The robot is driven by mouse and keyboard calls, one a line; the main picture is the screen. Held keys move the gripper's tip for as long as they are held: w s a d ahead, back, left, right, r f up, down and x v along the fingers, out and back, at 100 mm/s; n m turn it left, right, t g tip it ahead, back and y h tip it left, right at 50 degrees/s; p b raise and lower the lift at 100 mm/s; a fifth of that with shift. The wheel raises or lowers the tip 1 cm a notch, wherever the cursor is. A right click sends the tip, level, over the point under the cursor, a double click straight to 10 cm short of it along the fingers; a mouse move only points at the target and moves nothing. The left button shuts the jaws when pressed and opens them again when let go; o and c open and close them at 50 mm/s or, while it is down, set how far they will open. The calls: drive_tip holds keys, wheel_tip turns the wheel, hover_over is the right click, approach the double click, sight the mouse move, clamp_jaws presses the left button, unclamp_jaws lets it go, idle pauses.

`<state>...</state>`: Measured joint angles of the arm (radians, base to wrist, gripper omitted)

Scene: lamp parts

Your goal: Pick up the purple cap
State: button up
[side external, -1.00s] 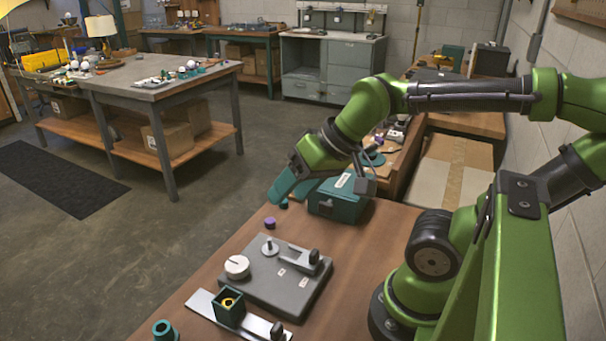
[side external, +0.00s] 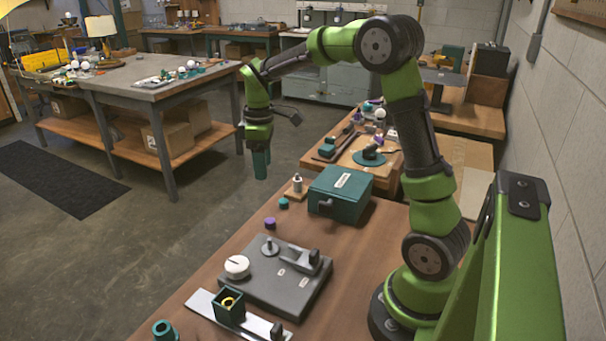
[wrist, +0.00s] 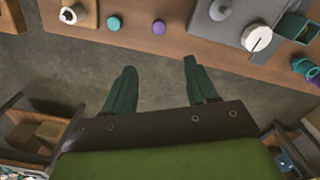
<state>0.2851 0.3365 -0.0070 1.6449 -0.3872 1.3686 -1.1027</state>
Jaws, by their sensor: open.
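The purple cap (side external: 269,223) is a small round piece on the wooden bench, between the grey fixture plate and a teal cap. It also shows in the wrist view (wrist: 159,27), near the bench edge, ahead of my fingers and roughly between them. My gripper (side external: 261,172) points down with teal fingers, beyond the bench edge and well above the floor in the side view. In the wrist view my gripper (wrist: 157,75) has its two fingers spread apart with nothing between them. The cap is apart from the fingers.
A teal cap (side external: 283,203) lies close to the purple cap. A small wooden block with a fitting (side external: 296,187) and a teal box (side external: 340,194) stand behind. The grey fixture (side external: 275,279) with a white dial (side external: 237,267) is in front. Bare bench surrounds the purple cap.

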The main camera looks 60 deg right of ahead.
hover_over(268, 220)
wheel_tip(268, 220, down, 11)
drive_tip(key=shift+a+f, duration=0.1)
drive_tip(key=shift+f, duration=2.85)
drive_tip(key=c, duration=1)
